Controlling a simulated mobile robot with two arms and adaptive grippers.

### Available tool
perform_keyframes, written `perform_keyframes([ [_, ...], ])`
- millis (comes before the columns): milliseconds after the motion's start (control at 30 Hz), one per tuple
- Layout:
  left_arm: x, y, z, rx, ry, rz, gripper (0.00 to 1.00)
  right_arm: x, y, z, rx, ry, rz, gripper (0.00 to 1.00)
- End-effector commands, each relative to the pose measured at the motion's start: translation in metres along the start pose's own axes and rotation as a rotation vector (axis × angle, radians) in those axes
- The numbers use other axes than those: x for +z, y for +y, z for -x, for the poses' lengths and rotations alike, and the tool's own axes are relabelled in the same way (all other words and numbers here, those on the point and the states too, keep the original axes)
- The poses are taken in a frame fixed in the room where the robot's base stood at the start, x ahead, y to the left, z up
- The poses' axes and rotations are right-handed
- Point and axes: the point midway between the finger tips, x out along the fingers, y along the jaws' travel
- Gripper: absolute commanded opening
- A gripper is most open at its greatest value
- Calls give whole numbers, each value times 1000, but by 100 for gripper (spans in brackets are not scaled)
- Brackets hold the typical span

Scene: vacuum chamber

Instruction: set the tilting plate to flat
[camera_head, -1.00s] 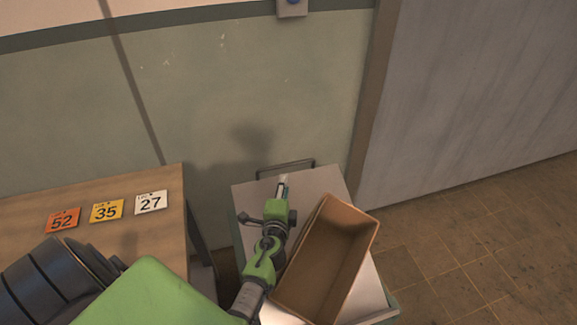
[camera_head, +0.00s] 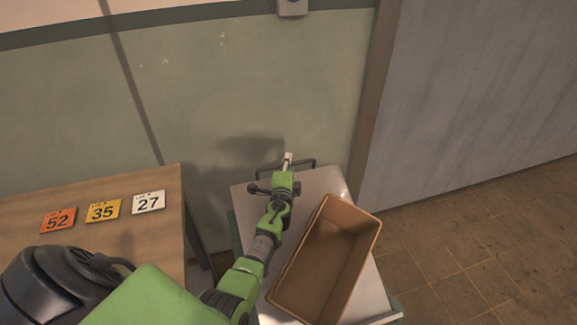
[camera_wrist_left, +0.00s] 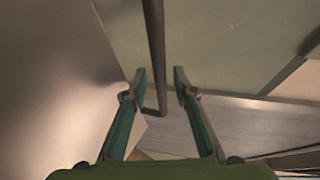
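The pale grey plate (camera_head: 325,182) is at the centre right in the head view, with a dark bar handle (camera_head: 312,163) along its far edge. I cannot tell its exact angle. My left gripper (camera_head: 288,158) is at this handle, reaching across the plate's left part. In the left wrist view, the left gripper (camera_wrist_left: 160,78) is open, and the handle bar (camera_wrist_left: 155,45) shows between its two fingers. I cannot tell whether a finger touches the bar. My right gripper is not in view.
An open brown box (camera_head: 368,232) stands over the plate's right part, close to my left arm. A wooden table (camera_head: 150,235) with numbered cards (camera_head: 103,210) is at the left. The wall (camera_head: 230,90) is just behind the handle. Tiled floor (camera_head: 470,240) is clear at the right.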

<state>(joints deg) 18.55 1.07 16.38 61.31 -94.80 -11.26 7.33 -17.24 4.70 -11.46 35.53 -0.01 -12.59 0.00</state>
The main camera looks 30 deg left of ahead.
Motion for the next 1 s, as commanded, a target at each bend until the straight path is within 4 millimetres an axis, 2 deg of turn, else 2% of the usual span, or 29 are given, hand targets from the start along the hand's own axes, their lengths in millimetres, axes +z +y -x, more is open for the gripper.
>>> perform_keyframes([
  [100, 0, 0, 0, 0, 0, 0, 24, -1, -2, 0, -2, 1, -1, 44],
  [200, 0, 0, 0, 0, 0, 0, 0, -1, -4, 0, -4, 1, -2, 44],
  [467, 1, 5, -3, 8, 0, 2, 0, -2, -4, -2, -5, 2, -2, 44],
  [567, 5, 19, -12, 34, 0, 11, 0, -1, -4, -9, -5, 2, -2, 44],
  [1000, 25, 110, -62, 215, 2, 85, 0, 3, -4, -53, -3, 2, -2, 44],
])
